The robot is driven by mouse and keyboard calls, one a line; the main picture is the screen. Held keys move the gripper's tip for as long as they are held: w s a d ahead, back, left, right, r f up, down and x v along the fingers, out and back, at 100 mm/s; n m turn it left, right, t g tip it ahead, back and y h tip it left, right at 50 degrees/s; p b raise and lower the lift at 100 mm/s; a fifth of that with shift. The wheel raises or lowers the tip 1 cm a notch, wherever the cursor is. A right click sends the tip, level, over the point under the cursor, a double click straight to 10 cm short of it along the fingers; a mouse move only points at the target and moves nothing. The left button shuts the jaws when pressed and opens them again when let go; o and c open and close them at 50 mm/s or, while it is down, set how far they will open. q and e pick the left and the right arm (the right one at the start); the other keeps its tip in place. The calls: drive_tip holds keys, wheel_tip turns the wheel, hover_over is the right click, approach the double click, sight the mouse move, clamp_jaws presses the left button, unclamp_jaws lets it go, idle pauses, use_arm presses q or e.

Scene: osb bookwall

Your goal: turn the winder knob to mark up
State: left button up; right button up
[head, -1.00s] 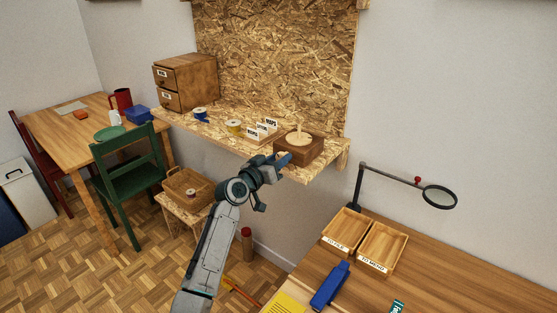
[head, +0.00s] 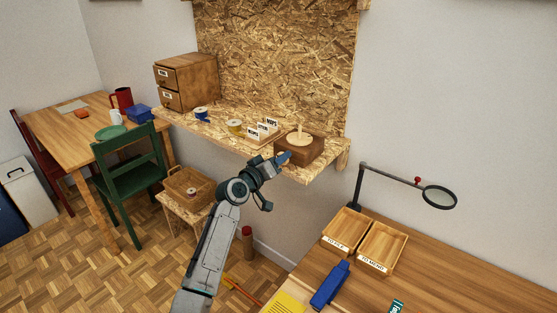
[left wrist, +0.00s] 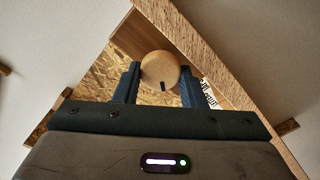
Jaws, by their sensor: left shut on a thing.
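The winder (head: 304,150) is a brown wooden box with a pale round disc and a peg on top, at the right front of the chipboard shelf. Its round wooden knob (left wrist: 160,70) shows in the left wrist view, with a short dark mark (left wrist: 163,86) near the knob's lower edge in that picture. My left gripper (head: 283,157) reaches up to the winder's front. Its two blue fingers stand either side of the knob and are shut on it. The knob is hidden by the gripper in the head view. My right gripper is not in view.
Label cards (head: 265,129) in a holder stand left of the winder, with a yellow spool (head: 234,126) and small drawers (head: 186,82) further left. The shelf's front edge (head: 225,147) is close to my arm. A magnifier (head: 439,197) stands on the right desk.

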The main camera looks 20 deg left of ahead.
use_arm(q)
drive_tip(key=o, duration=1)
drive_tip(key=b+v, duration=0.2)
drive_tip(key=v, duration=0.9)
drive_tip(key=shift+f+b, duration=0.1)
drive_tip(key=shift+b, duration=0.25)
